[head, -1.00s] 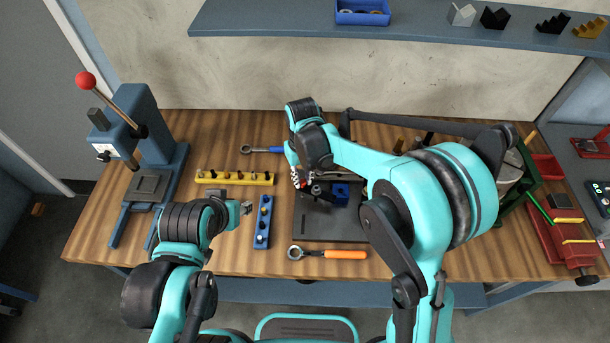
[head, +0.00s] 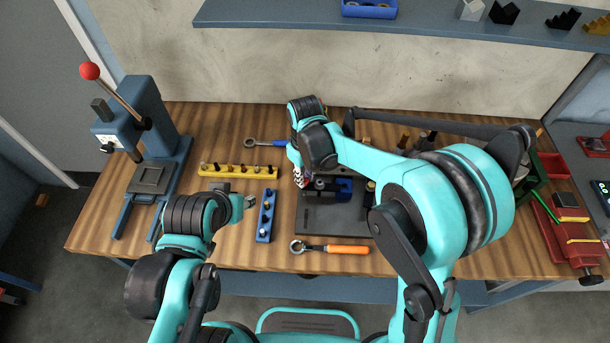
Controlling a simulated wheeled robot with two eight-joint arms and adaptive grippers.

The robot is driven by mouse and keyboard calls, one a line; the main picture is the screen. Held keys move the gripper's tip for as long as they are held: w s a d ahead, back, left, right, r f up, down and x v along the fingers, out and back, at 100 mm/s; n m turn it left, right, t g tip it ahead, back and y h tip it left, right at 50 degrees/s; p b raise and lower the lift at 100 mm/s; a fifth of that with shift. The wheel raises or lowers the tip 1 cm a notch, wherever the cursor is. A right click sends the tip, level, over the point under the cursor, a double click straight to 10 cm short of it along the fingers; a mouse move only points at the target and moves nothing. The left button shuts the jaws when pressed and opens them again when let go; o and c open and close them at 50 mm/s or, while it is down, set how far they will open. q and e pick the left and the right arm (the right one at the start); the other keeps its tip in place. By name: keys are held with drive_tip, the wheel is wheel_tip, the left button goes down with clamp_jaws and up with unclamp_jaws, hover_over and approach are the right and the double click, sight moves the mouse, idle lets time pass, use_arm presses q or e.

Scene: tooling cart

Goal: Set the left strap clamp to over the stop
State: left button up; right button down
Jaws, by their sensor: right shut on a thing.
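A dark fixture plate (head: 330,222) lies on the wooden bench at the middle. A blue block (head: 343,187) sits on it, with a dark strap-like part (head: 322,185) at its left side, which I take for the left strap clamp. My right gripper (head: 306,183) points down at the plate's left back part and is shut on a small dark part there, likely this clamp. My own arm hides much of the contact, and I cannot make out the stop. My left gripper (head: 250,202) hangs left of the plate; its fingers are too small to read.
A blue rack (head: 265,216) and a yellow rack (head: 238,171) with several pegs stand left of the plate. An orange-handled wrench (head: 335,248) lies in front. A press (head: 150,150) stands at the left.

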drive_tip(key=c, duration=1.4)
unclamp_jaws()
drive_tip(key=shift+r, duration=0.1)
wheel_tip(320, 180, up, 12)
drive_tip(key=shift+f, duration=0.1)
drive_tip(key=s+d+f+m+t+b, duration=0.2)
drive_tip(key=s+d+m, duration=0.1)
drive_tip(key=s+d, duration=0.2)
drive_tip(key=s+d+f+m+t+b, duration=0.2)
drive_tip(key=s+d+f+m, duration=0.1)
drive_tip(key=d, duration=0.6)
drive_tip(key=s+d+f+m+t+b, duration=0.2)
drive_tip(key=s+d+m+t, duration=0.1)
drive_tip(key=s+d, duration=0.3)
drive_tip(key=shift+s+d+f, duration=0.25)
drive_tip(key=shift+s+d, duration=0.1)
drive_tip(key=shift+d, duration=0.15)
